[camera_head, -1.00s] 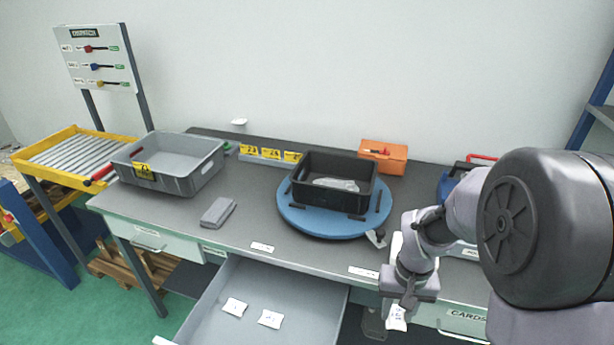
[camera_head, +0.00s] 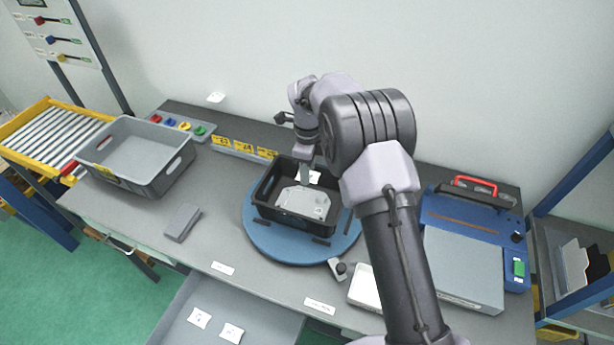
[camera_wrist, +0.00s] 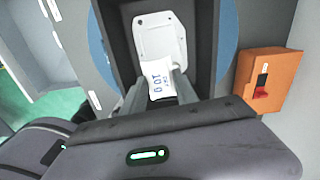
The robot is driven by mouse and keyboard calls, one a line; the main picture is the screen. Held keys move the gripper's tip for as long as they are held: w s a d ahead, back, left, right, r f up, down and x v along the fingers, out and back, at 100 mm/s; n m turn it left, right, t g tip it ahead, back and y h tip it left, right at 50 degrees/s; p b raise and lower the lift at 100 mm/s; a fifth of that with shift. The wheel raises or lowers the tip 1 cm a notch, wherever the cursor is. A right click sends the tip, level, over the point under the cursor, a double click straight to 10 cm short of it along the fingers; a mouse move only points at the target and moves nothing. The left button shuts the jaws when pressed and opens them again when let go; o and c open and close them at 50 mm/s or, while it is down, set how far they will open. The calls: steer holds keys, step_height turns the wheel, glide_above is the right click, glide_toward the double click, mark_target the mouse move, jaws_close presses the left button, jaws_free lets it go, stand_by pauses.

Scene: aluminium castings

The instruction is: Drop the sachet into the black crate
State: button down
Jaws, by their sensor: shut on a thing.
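The white sachet (camera_wrist: 160,80) with dark print is between my gripper's fingertips (camera_wrist: 158,90) in the wrist view. In the head view a bit of the sachet (camera_head: 315,177) shows at the fingers of my gripper (camera_head: 306,176), over the black crate (camera_head: 292,228). The crate sits on a round blue turntable (camera_head: 268,240). A light grey casting (camera_head: 303,203) lies in the crate; it also shows in the wrist view (camera_wrist: 160,38), just beyond the sachet. My gripper is shut on the sachet. I cannot tell how high the sachet is above the crate floor.
A grey bin (camera_head: 135,165) stands at the left of the workbench (camera_head: 215,215). An open drawer (camera_head: 265,325) holds two more sachets (camera_head: 199,317). An orange box (camera_wrist: 268,80) is near the crate. A blue machine (camera_head: 470,225) stands at right.

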steer(key=shift+w, duration=0.2)
steer(key=shift+s+a+f+b, duration=0.1)
steer(key=shift+f+b, duration=0.15)
steer(key=shift+b, duration=0.05)
steer(key=f+b, duration=0.3)
steer(key=f, duration=0.2)
steer(key=shift+s+f, duration=0.2)
steer(key=c, duration=0.9)
jaws_free()
steer(key=shift+r, duration=0.1)
steer(key=shift+o, duration=0.2)
step_height(320, 180, up, 18)
steer(key=p, duration=0.3)
steer(key=shift+f, duration=0.25)
